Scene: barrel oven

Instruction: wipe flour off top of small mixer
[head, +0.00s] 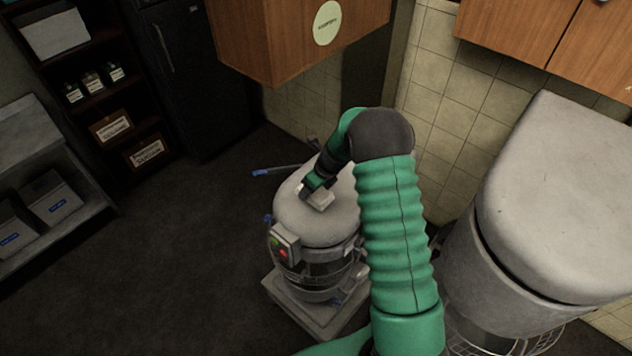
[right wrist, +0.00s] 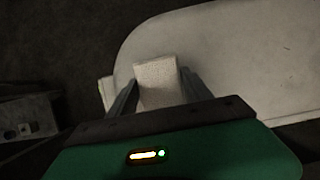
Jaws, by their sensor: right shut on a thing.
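The small mixer (head: 298,222) stands on the floor in the middle of the head view, with a rounded pale grey top and a red and green button box on its side. My right gripper (head: 311,192) is over the mixer's top, shut on a pale block-like cloth or sponge (head: 321,199). In the right wrist view the sponge (right wrist: 157,84) sits between the two fingers (right wrist: 155,92), against or just above the mixer top (right wrist: 225,55); I cannot tell if it touches. I cannot make out flour on the top. My left gripper is not in view.
A large mixer (head: 560,190) stands close at right, with a wire guard below. A wooden cabinet (head: 290,35) hangs above and behind. A blue-ended rod (head: 275,171) sticks out behind the small mixer. Shelves (head: 95,90) stand at left. The floor (head: 190,240) left of the mixer is clear.

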